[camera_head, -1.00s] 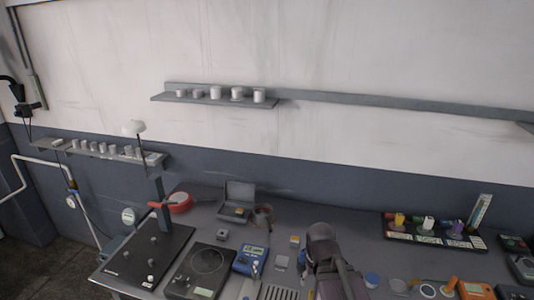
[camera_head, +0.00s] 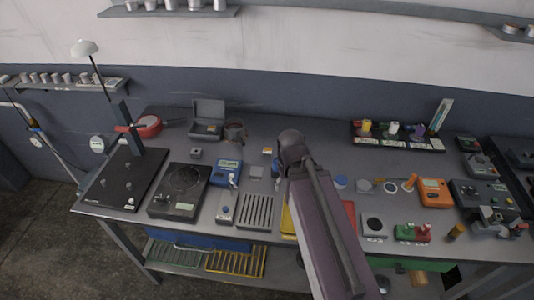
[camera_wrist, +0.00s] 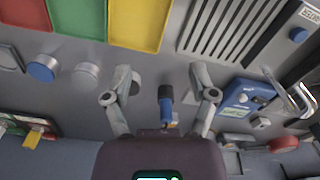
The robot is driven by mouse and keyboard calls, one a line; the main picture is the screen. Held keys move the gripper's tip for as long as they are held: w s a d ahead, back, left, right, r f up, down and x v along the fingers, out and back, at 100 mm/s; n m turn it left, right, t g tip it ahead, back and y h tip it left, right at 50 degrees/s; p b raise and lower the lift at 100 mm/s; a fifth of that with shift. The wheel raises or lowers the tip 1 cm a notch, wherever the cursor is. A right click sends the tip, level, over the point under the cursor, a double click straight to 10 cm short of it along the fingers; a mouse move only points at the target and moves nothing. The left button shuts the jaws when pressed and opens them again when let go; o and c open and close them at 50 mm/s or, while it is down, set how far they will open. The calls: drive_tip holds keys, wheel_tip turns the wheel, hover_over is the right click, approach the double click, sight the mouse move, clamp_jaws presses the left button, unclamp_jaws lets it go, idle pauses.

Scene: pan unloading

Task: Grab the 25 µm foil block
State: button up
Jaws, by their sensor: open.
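I see no readable 25 µm label, so I cannot tell which thing is the foil block. A black rack (camera_head: 434,146) with labels holds yellow (camera_head: 366,125), white (camera_head: 393,128) and purple (camera_head: 417,131) upright pieces at the back right. In the wrist view my gripper (camera_wrist: 161,92) is open, with its two fingers spread over the bench. A blue and dark upright piece (camera_wrist: 165,97) shows between the fingers, not gripped. In the head view my arm hides the fingers. A small orange-and-pale piece (camera_head: 267,151) lies left of the arm.
A blue meter (camera_head: 228,172), a slotted grey block (camera_head: 256,211) and a dark hotplate-like device (camera_head: 180,190) stand left of my arm. A blue-capped jar (camera_head: 341,182) and an orange meter (camera_head: 435,192) stand right. The back middle of the bench is clear.

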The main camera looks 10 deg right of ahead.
drive_tip(key=shift+o, duration=1.2)
wheel_tip(320, 180, up, 3)
drive_tip(key=m+p, duration=0.3)
drive_tip(key=m, duration=0.1)
hover_over(266, 150)
drive_tip(key=shift+f, duration=0.1)
wheel_tip(266, 150, down, 8)
drive_tip(key=b, duration=0.8)
drive_tip(key=shift+s+f+b, duration=0.1)
drive_tip(key=shift+f+b, duration=0.1)
drive_tip(key=shift+b, duration=0.1)
